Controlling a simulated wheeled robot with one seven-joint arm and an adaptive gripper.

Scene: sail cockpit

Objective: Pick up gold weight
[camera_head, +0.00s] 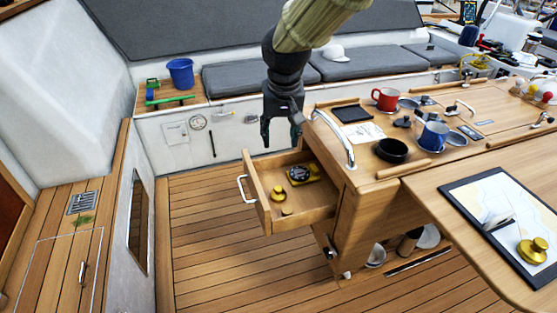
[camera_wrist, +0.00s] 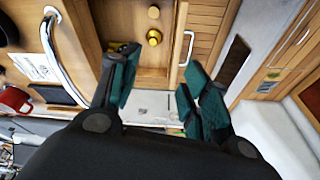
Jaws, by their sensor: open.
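A gold weight (camera_head: 278,193) with a knob stands in the open wooden drawer (camera_head: 262,205). A smaller gold piece (camera_head: 287,211) lies near it. In the wrist view, the gold weight (camera_wrist: 154,38) and the smaller gold piece (camera_wrist: 153,12) show beyond the fingers. My gripper (camera_head: 281,136) hangs above the back of the drawer, its fingers pointing down. It is open and empty, apart from the weight. In the wrist view the spread green fingers (camera_wrist: 158,88) frame empty space.
A dark round item on a yellowish base (camera_head: 300,174) sits farther back in the drawer. The curved metal rail (camera_head: 338,138) and table edge stand right of my gripper. Floor left of the drawer is clear.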

